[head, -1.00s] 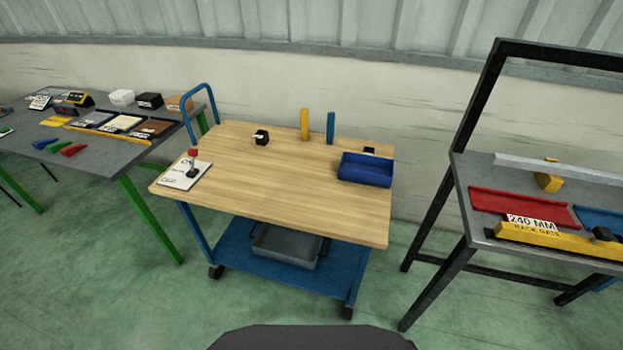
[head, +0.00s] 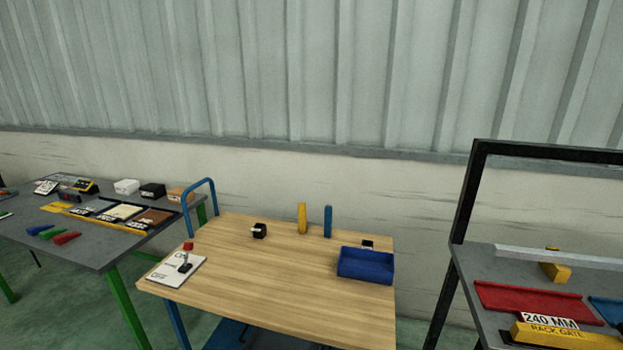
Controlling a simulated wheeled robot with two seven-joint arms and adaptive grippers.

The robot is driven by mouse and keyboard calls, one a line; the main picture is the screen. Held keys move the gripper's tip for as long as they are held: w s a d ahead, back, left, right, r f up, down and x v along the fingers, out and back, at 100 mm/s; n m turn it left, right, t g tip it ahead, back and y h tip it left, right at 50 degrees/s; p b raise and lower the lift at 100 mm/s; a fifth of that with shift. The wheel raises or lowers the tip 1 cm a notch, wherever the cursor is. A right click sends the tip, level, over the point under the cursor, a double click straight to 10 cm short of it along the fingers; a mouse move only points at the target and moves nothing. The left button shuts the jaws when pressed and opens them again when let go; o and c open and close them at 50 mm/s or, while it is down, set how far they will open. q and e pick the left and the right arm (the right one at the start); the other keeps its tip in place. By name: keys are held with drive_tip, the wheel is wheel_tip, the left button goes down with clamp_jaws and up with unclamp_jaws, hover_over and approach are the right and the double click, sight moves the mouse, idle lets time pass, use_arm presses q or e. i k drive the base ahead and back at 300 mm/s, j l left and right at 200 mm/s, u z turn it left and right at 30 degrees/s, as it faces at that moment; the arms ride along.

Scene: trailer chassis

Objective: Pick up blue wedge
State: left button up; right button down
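A small blue wedge (head: 38,230) lies on the grey top of the left table (head: 95,253), near its front edge. A green wedge (head: 52,233) lies just to its right, and a red wedge (head: 67,238) is right of the green one. The three lie side by side in a short row. Neither of my grippers is in view.
A wooden-topped cart (head: 275,285) stands in the middle with a blue bin (head: 365,265), a yellow post (head: 302,218), a blue post (head: 328,222) and a clipboard (head: 176,271). A black-framed bench (head: 482,260) stands right. Boxes and trays fill the left table's back.

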sight(34, 231)
drive_tip(key=u, duration=1.75)
